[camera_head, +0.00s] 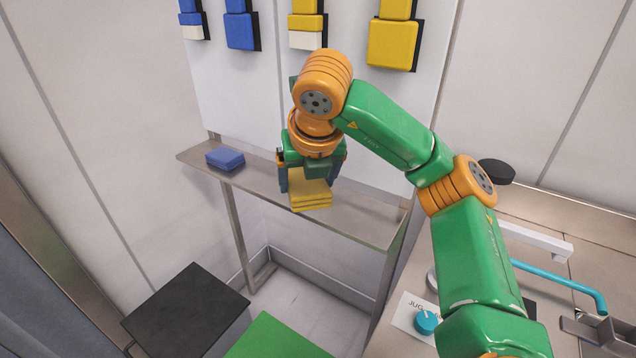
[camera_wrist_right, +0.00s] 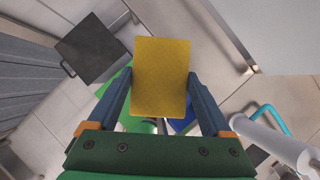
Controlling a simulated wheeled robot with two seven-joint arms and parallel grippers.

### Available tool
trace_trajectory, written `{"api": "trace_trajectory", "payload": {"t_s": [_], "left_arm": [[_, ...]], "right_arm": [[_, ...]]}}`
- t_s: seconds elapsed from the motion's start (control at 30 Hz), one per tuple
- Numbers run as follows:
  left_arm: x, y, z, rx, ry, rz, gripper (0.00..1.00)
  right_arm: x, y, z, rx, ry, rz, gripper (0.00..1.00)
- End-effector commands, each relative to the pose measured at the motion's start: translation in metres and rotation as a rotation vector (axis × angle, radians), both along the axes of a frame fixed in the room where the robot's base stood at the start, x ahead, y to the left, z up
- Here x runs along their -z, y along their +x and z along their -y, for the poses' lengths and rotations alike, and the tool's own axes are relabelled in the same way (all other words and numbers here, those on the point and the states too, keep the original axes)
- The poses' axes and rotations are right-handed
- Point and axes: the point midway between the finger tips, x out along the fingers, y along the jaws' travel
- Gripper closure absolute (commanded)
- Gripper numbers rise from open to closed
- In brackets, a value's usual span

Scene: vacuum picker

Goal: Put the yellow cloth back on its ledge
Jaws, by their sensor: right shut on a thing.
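The yellow cloth (camera_head: 311,192) is a folded, flat pad. My right gripper (camera_head: 309,185) is shut on it, and the cloth sticks out from between the fingers. In the right wrist view the cloth (camera_wrist_right: 161,78) lies between the two fingers of my right gripper (camera_wrist_right: 161,95). The ledge (camera_head: 355,215) is a narrow grey shelf along the wall panel. In the head view the cloth overlaps the ledge's middle; I cannot tell whether it touches it. My left gripper is not in view.
A blue folded cloth (camera_head: 225,159) lies on the ledge's left end. Blue and yellow pads (camera_head: 393,43) hang on the panel above. A dark box (camera_head: 187,312) stands on the floor at lower left. A counter with a blue tap (camera_head: 570,285) is at right.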

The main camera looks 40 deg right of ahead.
Motion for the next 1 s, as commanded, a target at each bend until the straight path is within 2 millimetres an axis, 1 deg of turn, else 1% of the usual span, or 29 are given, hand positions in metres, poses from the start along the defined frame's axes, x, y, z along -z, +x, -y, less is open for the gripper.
{"api": "trace_trajectory", "payload": {"t_s": [0.07,0.13,0.17,0.2,0.37,0.4,0.5,0.6,0.73,0.8,0.9,1.0], "left_arm": [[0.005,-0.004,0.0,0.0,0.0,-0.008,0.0],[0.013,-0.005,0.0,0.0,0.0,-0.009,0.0],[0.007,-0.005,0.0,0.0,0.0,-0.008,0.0],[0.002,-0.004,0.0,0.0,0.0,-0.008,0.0],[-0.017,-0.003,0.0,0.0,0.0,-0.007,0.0],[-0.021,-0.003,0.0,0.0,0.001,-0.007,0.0],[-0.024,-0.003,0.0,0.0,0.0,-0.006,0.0],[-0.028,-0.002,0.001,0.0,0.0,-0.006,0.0],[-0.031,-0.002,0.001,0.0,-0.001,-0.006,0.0],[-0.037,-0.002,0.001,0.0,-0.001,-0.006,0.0],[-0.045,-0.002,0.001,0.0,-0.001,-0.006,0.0],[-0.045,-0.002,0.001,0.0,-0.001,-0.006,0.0]], "right_arm": [[0.006,0.004,0.006,0.001,0.003,0.0,0.77],[0.017,0.011,0.018,0.002,0.006,-0.006,0.77],[0.016,0.015,0.026,0.004,0.006,-0.007,0.77],[0.018,0.02,0.036,0.007,0.004,-0.007,0.77],[0.034,0.043,0.072,0.005,0.002,-0.008,0.77],[0.041,0.047,0.081,0.005,0.0,-0.007,0.77],[0.066,0.056,0.094,0.002,-0.001,-0.007,0.77],[0.083,0.063,0.106,0.002,-0.001,-0.005,0.77],[0.096,0.069,0.113,0.0,0.001,-0.003,0.77],[0.106,0.071,0.119,-0.001,-0.002,-0.007,0.77],[0.124,0.07,0.118,-0.002,-0.002,-0.006,0.77],[0.133,0.071,0.117,-0.002,0.0,-0.001,0.77]]}}
